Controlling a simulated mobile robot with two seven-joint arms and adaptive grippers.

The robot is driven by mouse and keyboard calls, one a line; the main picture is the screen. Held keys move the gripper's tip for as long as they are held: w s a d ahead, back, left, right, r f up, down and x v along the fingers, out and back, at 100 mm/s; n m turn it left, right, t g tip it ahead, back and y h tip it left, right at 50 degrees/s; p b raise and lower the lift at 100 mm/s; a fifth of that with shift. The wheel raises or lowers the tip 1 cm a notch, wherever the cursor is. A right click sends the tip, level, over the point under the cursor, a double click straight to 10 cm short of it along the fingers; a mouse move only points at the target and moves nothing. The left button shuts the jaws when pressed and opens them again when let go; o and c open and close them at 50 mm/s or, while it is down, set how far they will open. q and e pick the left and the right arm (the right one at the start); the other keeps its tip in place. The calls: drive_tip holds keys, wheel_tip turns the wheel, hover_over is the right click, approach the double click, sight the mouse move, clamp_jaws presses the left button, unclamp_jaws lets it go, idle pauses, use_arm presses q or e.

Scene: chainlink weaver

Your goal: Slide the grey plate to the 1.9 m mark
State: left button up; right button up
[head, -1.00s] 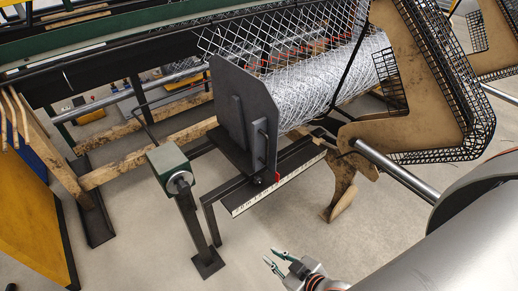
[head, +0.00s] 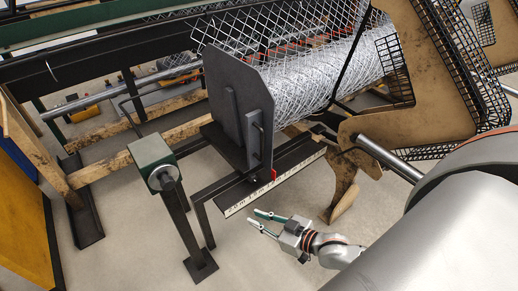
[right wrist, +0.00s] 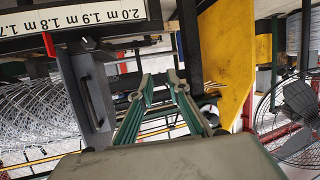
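The grey plate (head: 236,105) stands upright at the left end of the wire mesh roll, with a bar handle (head: 254,142) on its face. Its red pointer (head: 274,174) is beside the marked scale (head: 285,177), well along from the 2.0 m end; the exact reading is too small to tell. In the right wrist view the plate (right wrist: 88,90), red pointer (right wrist: 48,43) and scale (right wrist: 75,20) show at upper left. My right gripper (head: 256,219) is open and empty, below and in front of the scale, apart from the plate. My left gripper is not in view.
A green-topped post (head: 157,165) stands left of the scale. The mesh roll (head: 325,80) lies right of the plate, with a tan guard (head: 425,110) beyond. A yellow panel (head: 25,220) is at far left. The floor in front is clear.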

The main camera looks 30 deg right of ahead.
drive_tip(key=w+d+r+t+b, duration=0.2)
drive_tip(key=w+d+b, duration=0.2)
drive_tip(key=w+d, duration=0.7)
drive_tip(key=m+t+b, duration=0.1)
drive_tip(key=t+b, duration=0.1)
approach(263, 146)
drive_tip(key=w, duration=0.3)
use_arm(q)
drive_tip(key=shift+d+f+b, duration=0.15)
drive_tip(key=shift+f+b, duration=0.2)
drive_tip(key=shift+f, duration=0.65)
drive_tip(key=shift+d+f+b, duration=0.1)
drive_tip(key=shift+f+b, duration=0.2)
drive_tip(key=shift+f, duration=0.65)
use_arm(e)
drive_tip(key=shift+a+x, duration=0.15)
drive_tip(key=shift+x, duration=1.8)
drive_tip(key=shift+a+x, duration=0.15)
drive_tip(key=shift+x, duration=1.85)
drive_tip(key=shift+s+r, duration=0.1)
clamp_jaws()
